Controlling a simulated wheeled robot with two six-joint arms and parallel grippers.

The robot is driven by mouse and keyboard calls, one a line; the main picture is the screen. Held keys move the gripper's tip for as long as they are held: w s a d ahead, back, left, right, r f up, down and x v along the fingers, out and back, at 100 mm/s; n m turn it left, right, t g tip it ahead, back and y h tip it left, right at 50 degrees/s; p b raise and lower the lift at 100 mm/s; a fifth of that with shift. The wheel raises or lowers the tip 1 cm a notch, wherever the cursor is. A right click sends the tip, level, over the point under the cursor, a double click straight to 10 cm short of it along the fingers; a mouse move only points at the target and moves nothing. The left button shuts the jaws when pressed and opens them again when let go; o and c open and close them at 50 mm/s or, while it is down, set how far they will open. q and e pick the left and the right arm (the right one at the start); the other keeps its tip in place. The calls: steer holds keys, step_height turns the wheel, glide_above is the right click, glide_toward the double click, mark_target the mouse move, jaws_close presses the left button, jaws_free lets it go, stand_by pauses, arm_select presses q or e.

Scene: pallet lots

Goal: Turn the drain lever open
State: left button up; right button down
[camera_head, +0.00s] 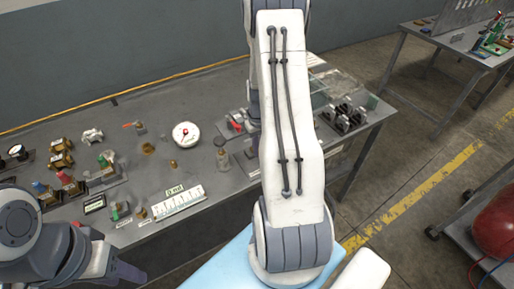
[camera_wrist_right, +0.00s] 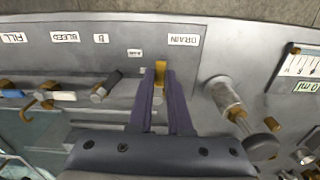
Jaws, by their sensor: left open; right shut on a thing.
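In the right wrist view my right gripper (camera_wrist_right: 160,88) is shut on a brass-yellow lever (camera_wrist_right: 161,70), with a purple finger on each side of it. The lever stands out from a grey panel (camera_wrist_right: 220,55), just left of a label reading DRAIN (camera_wrist_right: 183,40). The lever's lower part is hidden between the fingers. In the head view the white forearm of my right arm hides this gripper and the lever. My left gripper (camera_head: 127,272) is at the lower left of the head view, open, in front of the bench and away from the lever.
Other labelled valves, including one with a white handle (camera_wrist_right: 62,96), line the panel to the left. A metal cylinder fitting (camera_wrist_right: 224,95) stands close right of my right gripper. The bench (camera_head: 225,180) holds a round gauge (camera_head: 186,134) and several small fittings.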

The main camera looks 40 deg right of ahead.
steer(key=shift+d+n, duration=0.15)
steer(key=shift+n, duration=0.25)
steer(key=c, duration=0.8)
jaws_free()
steer(key=shift+c, duration=0.2)
step_height(320, 180, up, 11)
steer(key=b, duration=0.1)
steer(key=shift+f, duration=0.2)
steer(key=a+r+n, duration=0.2)
steer(key=a+r, duration=0.1)
steer(key=a, duration=0.8)
steer(key=a+r+n, duration=0.2)
steer(key=a+n, duration=0.1)
steer(key=a, duration=0.9)
steer(key=s+a+r+n+y, duration=0.1)
steer(key=s+a+n, duration=0.3)
steer(key=s+a, duration=1)
steer(key=shift+s+r+n, duration=0.4)
steer(key=shift+s+r, duration=0.1)
steer(key=shift+s, duration=0.65)
